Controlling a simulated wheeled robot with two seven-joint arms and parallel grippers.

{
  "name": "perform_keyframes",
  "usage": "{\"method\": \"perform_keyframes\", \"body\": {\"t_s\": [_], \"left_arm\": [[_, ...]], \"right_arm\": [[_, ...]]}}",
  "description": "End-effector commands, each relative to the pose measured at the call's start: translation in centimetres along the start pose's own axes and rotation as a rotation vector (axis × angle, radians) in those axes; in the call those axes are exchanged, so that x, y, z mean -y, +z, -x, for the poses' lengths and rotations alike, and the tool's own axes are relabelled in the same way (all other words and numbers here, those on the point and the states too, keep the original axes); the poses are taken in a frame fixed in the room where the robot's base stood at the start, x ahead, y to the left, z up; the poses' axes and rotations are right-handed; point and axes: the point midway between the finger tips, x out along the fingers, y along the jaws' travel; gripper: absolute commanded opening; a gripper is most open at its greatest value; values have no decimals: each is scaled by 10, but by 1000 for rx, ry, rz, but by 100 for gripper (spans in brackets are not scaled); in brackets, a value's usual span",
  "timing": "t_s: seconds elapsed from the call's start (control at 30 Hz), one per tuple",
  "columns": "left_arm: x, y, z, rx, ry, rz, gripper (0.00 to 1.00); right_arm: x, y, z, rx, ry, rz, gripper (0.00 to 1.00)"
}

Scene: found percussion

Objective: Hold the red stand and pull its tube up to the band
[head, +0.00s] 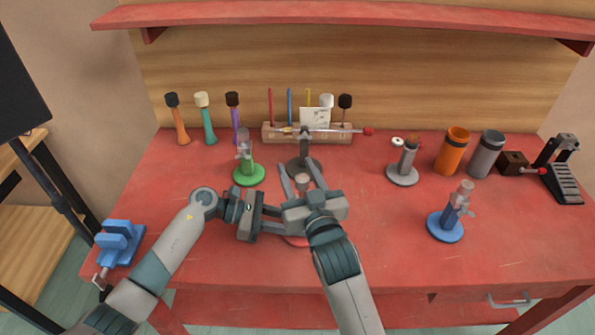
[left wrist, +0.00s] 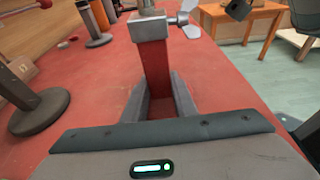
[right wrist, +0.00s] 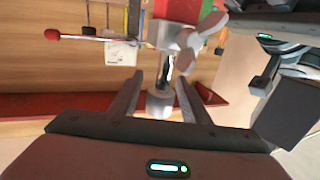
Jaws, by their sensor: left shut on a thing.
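The red stand's base (head: 297,241) shows as a small red patch under my grippers in the head view; the rest is mostly hidden there. My left gripper (head: 281,229) is shut on its red post (left wrist: 154,72), one finger on each side. A silver collar with a wing nut (left wrist: 188,20) sits atop the post. In the right wrist view the collar (right wrist: 172,36) shows with the thin tube (right wrist: 168,68) and its pale rounded end (right wrist: 160,103). My right gripper (right wrist: 162,92) is open, its fingers on either side of that end with gaps showing.
A green stand (head: 249,174) is left, a dark stand (head: 304,168) behind, a grey stand (head: 402,175) and a blue stand (head: 446,226) right. A blue vise (head: 118,243) is at the left edge. Mallets and cups line the back. The front right table is clear.

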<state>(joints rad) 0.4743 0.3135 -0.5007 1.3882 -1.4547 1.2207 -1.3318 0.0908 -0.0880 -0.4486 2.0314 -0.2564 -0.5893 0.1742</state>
Motion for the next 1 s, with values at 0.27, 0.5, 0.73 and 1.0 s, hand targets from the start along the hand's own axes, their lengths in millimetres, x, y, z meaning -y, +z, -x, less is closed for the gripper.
{"method": "perform_keyframes", "body": {"t_s": [0.27,0.5,0.73,1.0], "left_arm": [[0,-2,0,-3,0,1,12],[0,-2,0,-3,0,1,12],[0,-2,0,-3,0,1,12],[0,-2,0,-3,0,1,12]], "right_arm": [[0,1,10,2,0,-1,42],[0,2,43,2,0,0,42],[0,1,84,2,0,-1,42],[0,1,115,1,0,0,42]]}}
